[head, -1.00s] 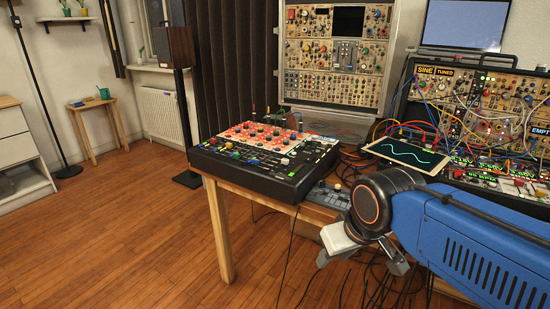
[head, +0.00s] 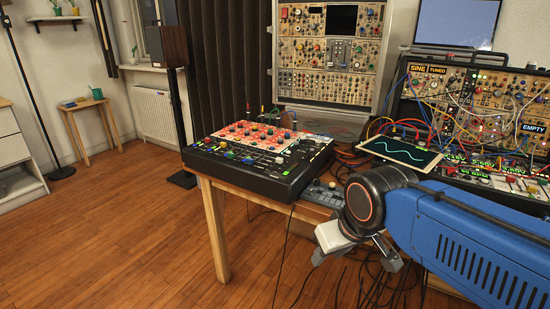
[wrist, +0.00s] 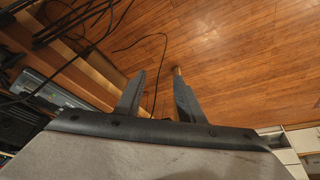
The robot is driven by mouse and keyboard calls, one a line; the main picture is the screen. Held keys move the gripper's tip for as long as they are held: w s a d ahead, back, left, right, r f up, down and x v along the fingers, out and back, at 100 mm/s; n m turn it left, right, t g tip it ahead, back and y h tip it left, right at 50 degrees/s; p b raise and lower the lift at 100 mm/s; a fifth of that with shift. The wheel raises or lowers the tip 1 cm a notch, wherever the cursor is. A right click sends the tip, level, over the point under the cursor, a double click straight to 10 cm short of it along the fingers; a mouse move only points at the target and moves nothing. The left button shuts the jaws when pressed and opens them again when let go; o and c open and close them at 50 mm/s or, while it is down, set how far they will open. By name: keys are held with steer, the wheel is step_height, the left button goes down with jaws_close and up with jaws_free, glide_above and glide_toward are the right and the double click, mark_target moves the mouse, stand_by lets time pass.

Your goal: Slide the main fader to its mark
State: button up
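The black mixing console (head: 262,158) with a red and white panel, coloured knobs and small faders sits at the front left corner of the wooden table, in the head view. The main fader and its mark are too small to tell apart from the other controls. My gripper hangs below the blue arm, in front of the table edge and to the right of the console, apart from it. In the wrist view my gripper (wrist: 158,92) shows two dark fingers spread apart with nothing between them, over the wooden floor.
A small grey device (head: 325,194) lies at the table's front edge, near my arm. Loose cables (head: 385,290) hang below. A tablet (head: 401,152) and a patched synth case (head: 475,105) stand to the right. The floor (head: 120,240) at left is clear.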

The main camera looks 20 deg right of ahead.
steer(key=shift+c, duration=0.3)
steer(key=shift+c, duration=0.4)
step_height(320, 180, up, 28)
steer(key=f+n+g, duration=0.1)
steer(key=n+g, duration=0.4)
steer(key=n, duration=0.3)
glide_above(279, 158)
step_height(279, 158, down, 17)
steer(key=shift+s+r, duration=0.1)
steer(key=shift+c, duration=0.3)
jaws_close()
